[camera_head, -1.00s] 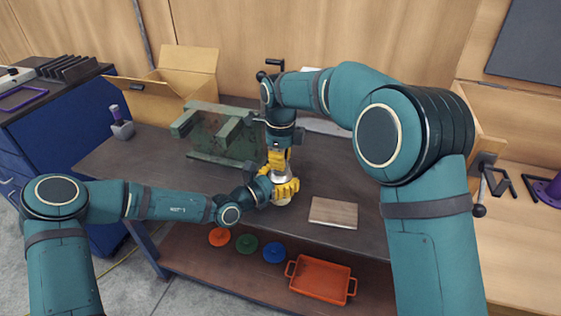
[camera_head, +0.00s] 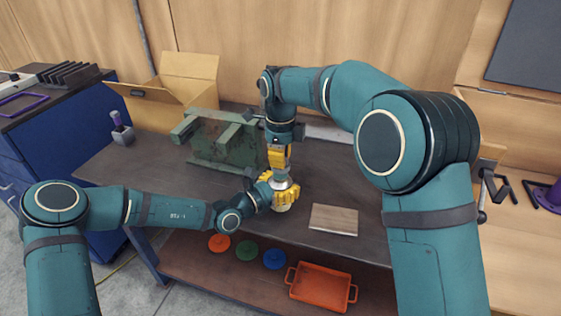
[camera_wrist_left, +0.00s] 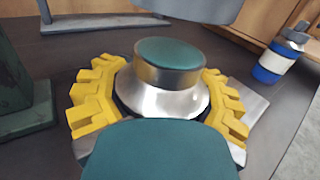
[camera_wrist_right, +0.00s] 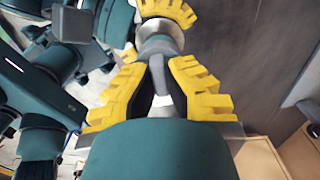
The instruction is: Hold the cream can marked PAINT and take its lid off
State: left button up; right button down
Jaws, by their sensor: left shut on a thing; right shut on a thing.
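The cream can (camera_head: 283,208) stands upright on the dark table, mostly hidden by my left gripper (camera_head: 281,193), which is shut around it. In the left wrist view its metallic shoulder and short neck (camera_wrist_left: 165,98) sit between my left fingers (camera_wrist_left: 163,88); the round top looks teal. The PAINT mark is not visible. My right gripper (camera_head: 279,158) points down above the can. It is shut on a grey piece, apparently the lid (camera_wrist_right: 160,78). A rounded grey-teal thing (camera_wrist_left: 190,8) hangs above the neck with a gap; it may be the lid's underside.
A green flanged fixture (camera_head: 215,142) stands behind left, with an open cardboard box (camera_head: 178,90) beyond it. A wooden board (camera_head: 334,219) lies right of the can. Coloured discs (camera_head: 246,248) and an orange tray (camera_head: 320,284) are on the lower shelf.

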jog(key=shift+r, duration=1.35)
pick_arm(q)
jog(key=o, duration=1.5)
send_over(251, 221)
